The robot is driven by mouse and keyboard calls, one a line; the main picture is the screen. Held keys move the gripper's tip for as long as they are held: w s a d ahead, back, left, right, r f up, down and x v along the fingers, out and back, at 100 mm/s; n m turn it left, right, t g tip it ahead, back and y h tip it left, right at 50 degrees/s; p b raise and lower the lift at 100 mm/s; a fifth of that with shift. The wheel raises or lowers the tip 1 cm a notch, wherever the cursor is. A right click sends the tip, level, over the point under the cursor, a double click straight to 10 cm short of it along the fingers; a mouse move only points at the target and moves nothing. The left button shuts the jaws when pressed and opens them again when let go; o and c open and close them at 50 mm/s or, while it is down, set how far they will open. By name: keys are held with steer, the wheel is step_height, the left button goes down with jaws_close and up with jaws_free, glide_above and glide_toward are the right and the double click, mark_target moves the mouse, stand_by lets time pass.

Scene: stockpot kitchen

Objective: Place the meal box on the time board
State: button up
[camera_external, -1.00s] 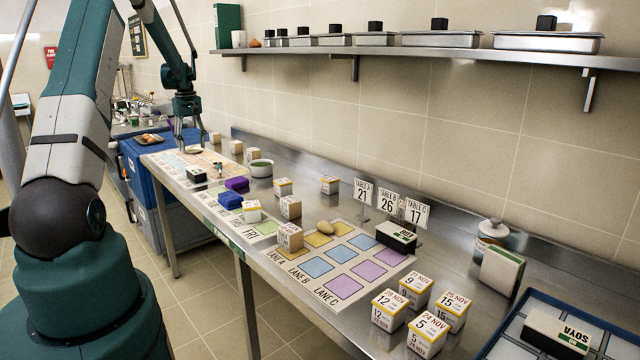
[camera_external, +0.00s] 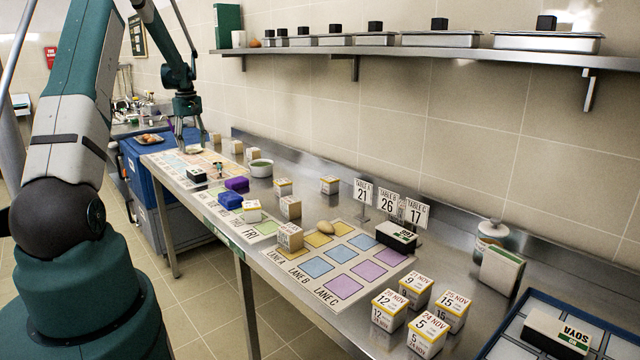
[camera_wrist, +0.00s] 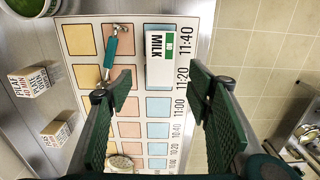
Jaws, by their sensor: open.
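The time board (camera_wrist: 128,115) lies under my gripper (camera_wrist: 160,83), with rows of yellow, orange and blue cells and printed times. It also shows at the far end of the counter in the external view (camera_external: 215,170). My gripper is open and empty above it. Two small meal boxes stand beside the board at left in the wrist view: one marked PILAF (camera_wrist: 32,82) and another with small print (camera_wrist: 58,132). The external view shows several such boxes, including one near the wall (camera_external: 236,147). Which one the task means is not clear.
A MILK carton (camera_wrist: 160,58), a green-handled tool (camera_wrist: 110,50) and a round pale item (camera_wrist: 120,163) lie on the board. A bowl of green food (camera_external: 261,167) stands beside it. A shelf (camera_external: 400,48) runs along the wall.

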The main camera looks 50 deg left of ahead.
steer(key=w+d+r+m, duration=0.1)
steer(key=w+d+r, duration=0.25)
steer(key=d, duration=0.35)
steer(key=w+d+r+m+t+y, duration=0.1)
steer(key=w+d+r+m, duration=0.15)
steer(key=d+r, duration=0.35)
steer(key=w+d+r+m, duration=0.1)
steer(key=w+d+r, duration=0.25)
steer(key=d, duration=0.45)
steer(key=d+r+m+t, duration=0.15)
steer(key=d+r, duration=0.25)
steer(key=d, duration=0.7)
steer(key=d+r+m, duration=0.2)
steer(key=d+r, duration=0.3)
steer(key=d, duration=0.6)
steer(key=s+d+r+m+t, duration=0.15)
steer(key=s+d, duration=0.25)
steer(key=d, duration=0.7)
steer(key=s+d+r+m+t, duration=0.1)
steer(key=s+d+m, duration=0.25)
steer(key=d, duration=0.65)
steer(key=s+d+f+m+t, duration=0.1)
steer(key=s+d+f+m, duration=0.1)
steer(key=s+d, duration=0.4)
steer(key=s+d+f+m+t+h, duration=0.1)
steer(key=s+d+f+m, duration=0.2)
steer(key=s+d, duration=0.4)
steer(key=d, duration=0.3)
